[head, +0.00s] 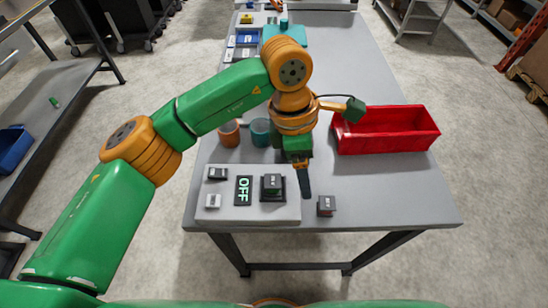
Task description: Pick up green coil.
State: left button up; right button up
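My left gripper (304,180) points down over the near part of the grey table (390,197), just right of a panel with an "OFF" display. Its dark fingers overlap in this view, so I cannot tell whether they are open or shut. I see nothing clearly held in it. No object is clearly recognisable as a green coil. A small green item (54,101) lies on the side table at the left, too small to identify. My arm hides part of the table's middle. My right gripper is not in view.
A red bin (400,145) stands right of my gripper. An orange cup (229,134) and a teal cup (261,133) stand left of it. The control panel (240,212) and a small dark block (326,206) are at the near edge. The table's right front is clear.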

aim_at(273, 181)
pick_arm(q)
jog(key=w+a, duration=0.1)
jog(key=w+a+y, duration=0.1)
jog(key=a, duration=0.1)
jog(key=a+t+y, duration=0.1)
jog(key=shift+w+a+r, duration=0.3)
jog(key=shift+w, duration=0.1)
jog(key=s+f+p, duration=0.1)
jog(key=s+a+f+p, duration=0.1)
jog(key=f+p, duration=0.1)
jog(key=shift+a+f, duration=0.15)
jog(key=f, duration=0.2)
jog(key=shift+w+f+p, duration=0.3)
jog(key=shift+f+p, duration=0.05)
jog(key=shift+f, duration=0.05)
jog(key=shift+w+f, duration=0.1)
jog(key=shift+f, duration=0.1)
jog(key=shift+r, duration=0.1)
jog(key=c, duration=0.6)
grip_shut()
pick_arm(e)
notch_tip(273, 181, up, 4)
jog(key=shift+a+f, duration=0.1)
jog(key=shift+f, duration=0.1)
